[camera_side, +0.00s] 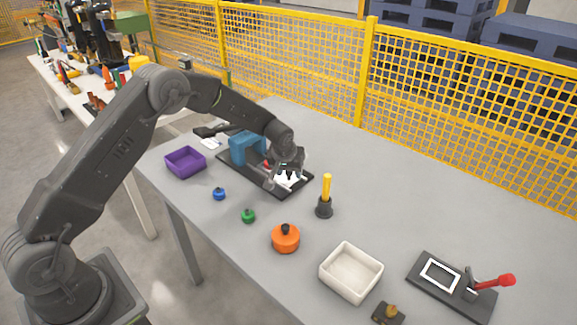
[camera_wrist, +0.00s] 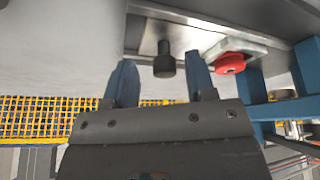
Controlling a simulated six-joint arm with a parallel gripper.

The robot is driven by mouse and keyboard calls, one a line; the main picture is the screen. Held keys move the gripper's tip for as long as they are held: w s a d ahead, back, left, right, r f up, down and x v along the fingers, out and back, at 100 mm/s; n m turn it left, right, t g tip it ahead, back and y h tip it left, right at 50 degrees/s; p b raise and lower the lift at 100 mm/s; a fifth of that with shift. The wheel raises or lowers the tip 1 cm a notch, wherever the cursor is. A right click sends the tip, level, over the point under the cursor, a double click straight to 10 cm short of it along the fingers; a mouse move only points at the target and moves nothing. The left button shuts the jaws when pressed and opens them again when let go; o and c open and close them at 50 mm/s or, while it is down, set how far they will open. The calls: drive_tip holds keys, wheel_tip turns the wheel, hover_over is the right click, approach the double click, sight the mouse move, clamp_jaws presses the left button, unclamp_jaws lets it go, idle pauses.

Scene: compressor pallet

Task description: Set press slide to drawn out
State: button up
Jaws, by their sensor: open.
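The press has a blue frame (camera_side: 247,147) on a dark base plate (camera_side: 231,164), toward the far left part of the table. In the wrist view, its pale metal slide (camera_wrist: 196,33) carries a black knob (camera_wrist: 164,60) and a red round part (camera_wrist: 230,63). My gripper (camera_wrist: 160,78) is open, with one blue finger on each side of the black knob in the picture. I cannot tell whether the fingers touch the knob. In the side view, my gripper (camera_side: 287,172) is low over the front end of the press and hides much of the slide.
A purple bin (camera_side: 186,161), a blue knobbed piece (camera_side: 219,194) and a green one (camera_side: 248,216) lie nearby. A yellow-handled tool in a black holder (camera_side: 325,194) stands to the right. An orange pot (camera_side: 286,239), white bin (camera_side: 351,272) and red-handled clamp (camera_side: 478,285) are farther right.

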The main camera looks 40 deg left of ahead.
drive_tip(key=v, duration=1.3)
drive_tip(key=shift+r, duration=0.35)
drive_tip(key=shift+s+d, duration=0.1)
drive_tip(key=shift+s, duration=0.05)
drive_tip(key=s+d+r+m, duration=0.2)
drive_tip(key=s+d+r, duration=0.1)
drive_tip(key=s+r, duration=1.1)
drive_tip(key=s+d+m+t+h, duration=0.1)
drive_tip(key=s+d+m, duration=0.1)
drive_tip(key=s, duration=1.8)
drive_tip(key=shift+d+f+m+h, duration=0.3)
drive_tip(key=shift+d+f+m, duration=0.1)
drive_tip(key=shift+m, duration=0.3)
